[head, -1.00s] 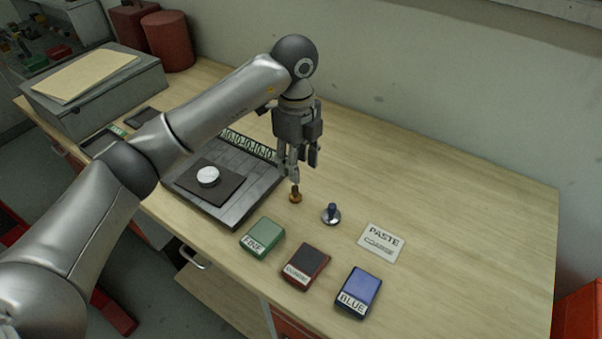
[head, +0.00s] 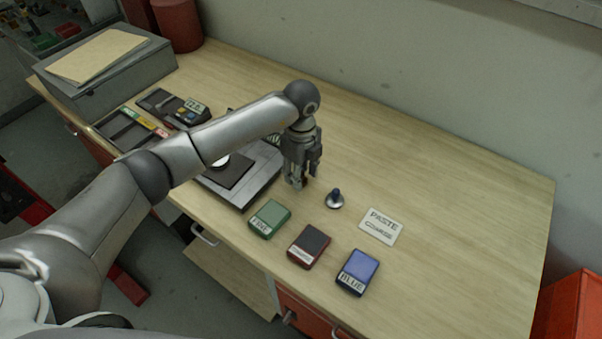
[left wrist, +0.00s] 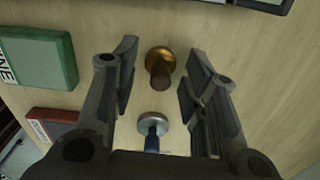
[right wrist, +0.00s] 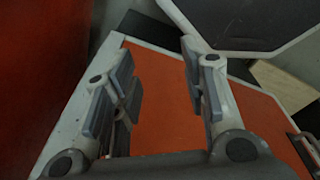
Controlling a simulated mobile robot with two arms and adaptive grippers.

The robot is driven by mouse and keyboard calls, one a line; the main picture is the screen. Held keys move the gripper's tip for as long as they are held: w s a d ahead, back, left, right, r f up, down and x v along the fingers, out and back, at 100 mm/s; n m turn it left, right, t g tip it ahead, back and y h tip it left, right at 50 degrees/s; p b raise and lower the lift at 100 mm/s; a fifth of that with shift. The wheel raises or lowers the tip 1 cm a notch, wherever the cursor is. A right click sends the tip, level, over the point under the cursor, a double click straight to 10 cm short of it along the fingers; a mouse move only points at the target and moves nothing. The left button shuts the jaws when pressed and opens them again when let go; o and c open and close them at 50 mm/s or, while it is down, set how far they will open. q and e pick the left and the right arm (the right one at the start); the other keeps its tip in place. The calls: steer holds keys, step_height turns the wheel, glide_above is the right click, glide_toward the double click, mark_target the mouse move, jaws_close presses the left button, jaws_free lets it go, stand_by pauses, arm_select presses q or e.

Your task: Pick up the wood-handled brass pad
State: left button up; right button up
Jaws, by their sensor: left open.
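The wood-handled brass pad (left wrist: 160,64) stands on the bench in the left wrist view, with its brown handle toward the camera. It lies between the spread fingers of my left gripper (left wrist: 160,80), with a gap on both sides. In the head view my left gripper (head: 296,184) points down over that spot and hides the pad. A second pad, silver with a blue handle (head: 335,199), stands just to the right; it also shows in the left wrist view (left wrist: 153,125). My right gripper (right wrist: 160,90) is open and empty, in front of an orange panel.
Green (head: 270,219), dark red (head: 308,246) and blue (head: 358,272) labelled boxes sit along the front. A PASTE card (head: 381,227) lies to the right. A dark plate (head: 262,178) is left of my gripper. The bench's right side is clear.

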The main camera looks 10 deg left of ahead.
arm_select(q)
steer(key=shift+f, duration=0.15)
steer(key=shift+c, duration=0.3)
steer(key=c, duration=0.5)
jaws_close()
arm_select(e)
steer(key=shift+s+d+f, duration=0.1)
steer(key=shift+s, duration=0.9)
steer(key=shift+w, duration=0.15)
arm_select(q)
steer(key=shift+w+r+b, duration=0.1)
steer(key=shift+r+b, duration=0.6)
steer(key=shift+b, duration=0.1)
steer(key=s+d+r+b, duration=0.1)
steer(key=s+r+b, duration=0.4)
steer(key=s+r, duration=0.6)
steer(key=s, duration=0.3)
steer(key=shift+r, duration=0.35)
arm_select(e)
step_height(320, 180, down, 7)
steer(key=shift+r, duration=0.2)
